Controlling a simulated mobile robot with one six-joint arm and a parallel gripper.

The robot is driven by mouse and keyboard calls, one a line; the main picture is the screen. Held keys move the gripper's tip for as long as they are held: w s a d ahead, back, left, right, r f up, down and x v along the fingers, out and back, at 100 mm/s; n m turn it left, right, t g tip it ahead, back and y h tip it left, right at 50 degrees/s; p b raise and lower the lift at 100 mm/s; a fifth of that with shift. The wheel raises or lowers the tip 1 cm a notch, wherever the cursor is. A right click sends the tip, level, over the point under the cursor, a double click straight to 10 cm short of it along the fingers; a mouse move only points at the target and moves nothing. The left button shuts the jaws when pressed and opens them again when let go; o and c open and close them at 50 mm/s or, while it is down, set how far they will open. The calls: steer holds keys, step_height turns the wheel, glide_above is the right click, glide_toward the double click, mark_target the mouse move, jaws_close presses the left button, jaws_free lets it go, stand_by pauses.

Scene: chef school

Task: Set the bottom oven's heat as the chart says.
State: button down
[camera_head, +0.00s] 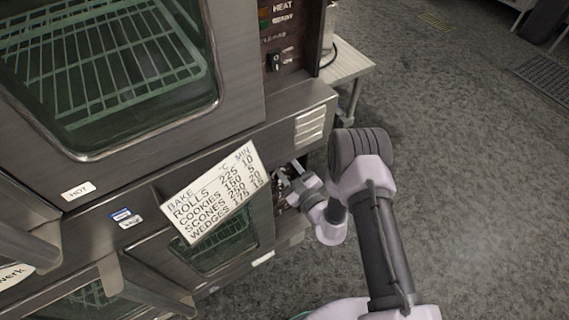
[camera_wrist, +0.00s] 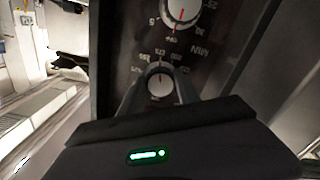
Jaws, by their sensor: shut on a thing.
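The chart card (camera_head: 216,192) lists rolls 225 °C 10 min, cookies 150 °C 5 min, scones 250 °C 20 min and wedges 175 °C 15 min. It hangs in front of the bottom oven (camera_head: 220,256). My gripper (camera_head: 285,182) reaches the bottom oven's control panel. In the wrist view, my gripper (camera_wrist: 160,80) is shut on a white-faced knob (camera_wrist: 160,86) with numbers around it. The knob's red mark points roughly up in the picture; its exact setting is too small to read. Another knob (camera_wrist: 181,12), beside the MIN lettering, is above it in the picture.
The top oven (camera_head: 110,75) has a glass door with racks behind it. Its panel has a black switch (camera_head: 273,62). Door handles (camera_head: 140,285) stick out at the lower left. A low table (camera_head: 347,66) stands behind; grey floor on the right is open.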

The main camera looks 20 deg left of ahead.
stand_by(0.5)
steer(key=c, duration=0.9)
jaws_free()
steer(key=shift+s, duration=0.1)
steer(key=p+v, duration=0.4)
steer(key=v, duration=1.3)
steer(key=shift+s+d, duration=0.1)
steer(key=shift+s, duration=0.05)
